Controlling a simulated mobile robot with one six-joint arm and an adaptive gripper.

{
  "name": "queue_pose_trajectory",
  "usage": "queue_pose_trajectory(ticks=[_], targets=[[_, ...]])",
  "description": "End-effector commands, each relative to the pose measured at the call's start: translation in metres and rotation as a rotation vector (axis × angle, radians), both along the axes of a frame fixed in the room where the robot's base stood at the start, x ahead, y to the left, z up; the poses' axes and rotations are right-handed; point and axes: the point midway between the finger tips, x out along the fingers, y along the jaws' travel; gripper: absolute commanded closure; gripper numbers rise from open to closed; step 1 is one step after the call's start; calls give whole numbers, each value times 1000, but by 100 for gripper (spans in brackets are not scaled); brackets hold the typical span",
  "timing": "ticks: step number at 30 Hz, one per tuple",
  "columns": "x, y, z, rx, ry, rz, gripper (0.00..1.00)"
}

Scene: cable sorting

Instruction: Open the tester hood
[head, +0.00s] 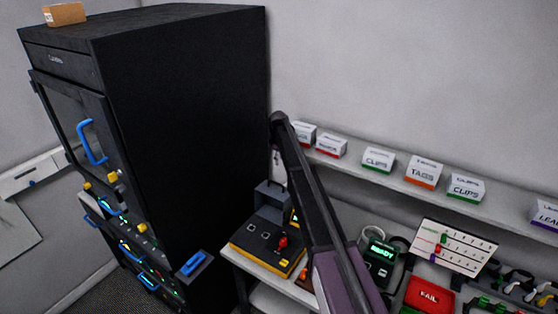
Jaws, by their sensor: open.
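A black device with a yellow edge (262,248) sits on the light bench left of my arm, with a red knob (283,242) on top. A grey raised part (270,195) stands at its back. A small dark unit with a green READY display (382,253) sits right of my arm. I cannot tell for certain which part is the tester hood, or whether it is open or shut. My dark arm rises across the middle and hides part of the bench. I cannot make out my gripper's fingers in this view.
A tall black cabinet (190,130) with blue handles stands at the left. A wall shelf (395,183) holds several labelled boxes. A red FAIL bin (428,296), a white numbered board (455,247) and several cable ends (515,287) crowd the right. Open space lies above the shelf.

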Motion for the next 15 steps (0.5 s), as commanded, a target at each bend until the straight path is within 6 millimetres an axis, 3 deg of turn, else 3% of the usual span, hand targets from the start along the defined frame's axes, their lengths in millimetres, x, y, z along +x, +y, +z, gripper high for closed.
queue_pose_trajectory(ticks=[15], targets=[[7, -4, 27, 0, 0, 0, 49]])
